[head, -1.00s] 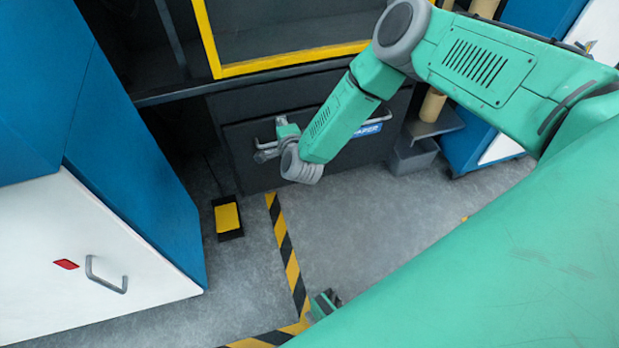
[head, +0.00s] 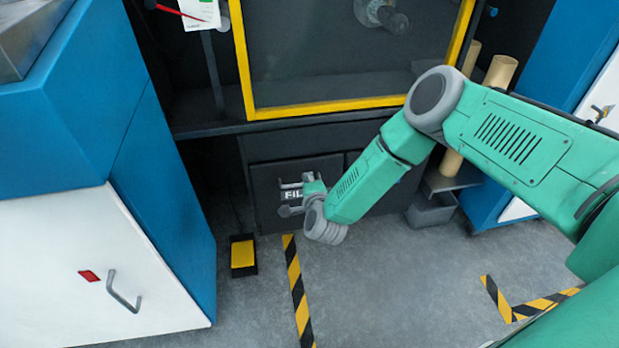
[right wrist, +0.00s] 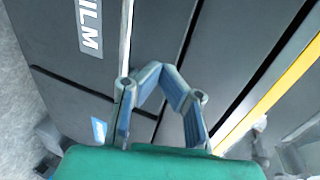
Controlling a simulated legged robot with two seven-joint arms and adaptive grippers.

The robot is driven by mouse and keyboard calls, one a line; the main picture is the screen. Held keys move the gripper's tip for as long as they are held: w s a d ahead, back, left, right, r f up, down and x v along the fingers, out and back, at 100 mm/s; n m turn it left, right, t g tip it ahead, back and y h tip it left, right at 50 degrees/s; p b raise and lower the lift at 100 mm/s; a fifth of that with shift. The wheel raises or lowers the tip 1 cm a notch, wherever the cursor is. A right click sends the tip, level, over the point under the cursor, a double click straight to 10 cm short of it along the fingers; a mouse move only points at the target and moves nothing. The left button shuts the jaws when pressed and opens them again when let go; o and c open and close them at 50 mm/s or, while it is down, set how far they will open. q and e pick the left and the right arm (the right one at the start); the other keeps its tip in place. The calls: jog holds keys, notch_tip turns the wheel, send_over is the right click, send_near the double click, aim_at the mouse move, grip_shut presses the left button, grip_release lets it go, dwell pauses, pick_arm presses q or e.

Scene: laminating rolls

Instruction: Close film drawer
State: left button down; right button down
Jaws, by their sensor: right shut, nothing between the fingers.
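The film drawer (head: 264,187) is a dark grey front low in the machine, left of a second dark front. My left gripper is not in view.
A yellow-framed window (head: 350,103) is above the drawers. A yellow pedal (head: 243,255) is on the floor to the left. A blue and white cabinet (head: 110,270) stands at left. A grey bin (head: 432,210) stands right. The floor in front is clear, with striped tape.

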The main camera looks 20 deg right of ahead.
jog(key=s+a+r+n+g+y+p, duration=0.2)
jog(key=s+a+n+g+y+p, duration=0.25)
jog(key=s, duration=0.65)
jog(key=s+a+r+n+g+y+p, duration=0.1)
jog(key=s+a+r+n+g+p, duration=0.15)
jog(key=s+n+p, duration=0.5)
jog(key=s+d+r+n+g, duration=0.2)
jog(key=s+d+n, duration=0.1)
jog(key=s, duration=0.4)
jog(key=s+d+r+n+g+h+p, duration=0.1)
jog(key=s+d+r+n+g, duration=0.1)
jog(key=s, duration=0.6)
jog(key=s+d+r+n+g+h, duration=0.1)
jog(key=s+d+r+n+g, duration=0.1)
jog(key=s+d+r+n, duration=0.2)
jog(key=s, duration=0.3)
jog(key=shift+s+d+g, duration=0.15)
jog(key=shift+d+g, duration=0.05)
jog(key=shift+g, duration=0.1)
